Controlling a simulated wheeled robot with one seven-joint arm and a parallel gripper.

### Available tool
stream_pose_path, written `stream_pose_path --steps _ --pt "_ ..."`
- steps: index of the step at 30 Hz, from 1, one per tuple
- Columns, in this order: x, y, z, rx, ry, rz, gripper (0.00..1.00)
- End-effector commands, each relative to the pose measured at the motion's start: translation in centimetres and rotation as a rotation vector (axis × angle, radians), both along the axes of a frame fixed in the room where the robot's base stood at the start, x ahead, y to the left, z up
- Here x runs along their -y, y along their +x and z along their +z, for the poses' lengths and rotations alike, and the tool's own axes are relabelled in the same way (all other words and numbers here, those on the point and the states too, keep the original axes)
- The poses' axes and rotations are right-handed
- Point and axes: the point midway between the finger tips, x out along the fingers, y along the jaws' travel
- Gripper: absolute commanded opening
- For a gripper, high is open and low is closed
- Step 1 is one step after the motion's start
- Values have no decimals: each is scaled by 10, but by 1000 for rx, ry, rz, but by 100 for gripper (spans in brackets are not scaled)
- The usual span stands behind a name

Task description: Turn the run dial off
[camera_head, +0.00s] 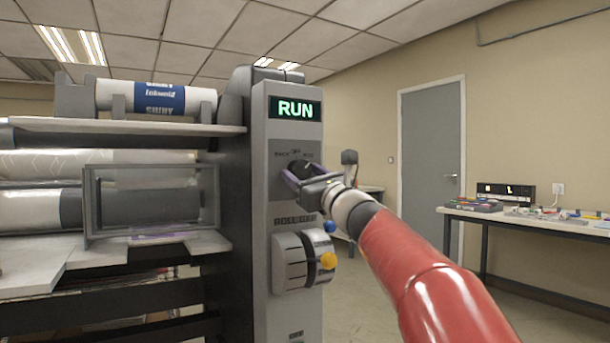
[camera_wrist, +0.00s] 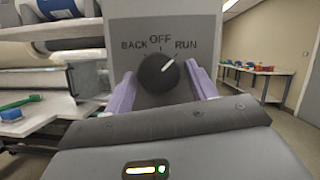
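The run dial (camera_wrist: 158,74) is a round black knob on the grey panel, with the labels BACK, OFF and RUN above it. Its white pointer line slants up and to the right, toward RUN. The display (camera_head: 295,108) above it reads RUN in green. My gripper (camera_wrist: 163,86) is open, with one purple finger to the left of the dial and one to the right. In the wrist view there is a visible gap on each side of the knob. In the head view my gripper (camera_head: 300,183) is at the panel and partly hides the dial (camera_head: 299,169).
Below the dial the panel carries a rounded grey lever unit (camera_head: 292,262) with a yellow knob (camera_head: 328,260) and a blue knob (camera_head: 329,226). Laminator rollers and shelves (camera_head: 120,125) stand to the left. A workbench (camera_head: 530,218) is at the right; floor between is clear.

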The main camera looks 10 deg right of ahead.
Motion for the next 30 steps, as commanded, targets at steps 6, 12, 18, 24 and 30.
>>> stream_pose_path --steps 6,12,18,24,30 --pt "0 0 0 0 0 0 28" --pt "0 0 0 1 -4 0 20" --pt "1 0 0 18 -53 1 20" --pt "2 1 0 56 -169 0 20" --pt "3 1 1 107 -330 0 20"
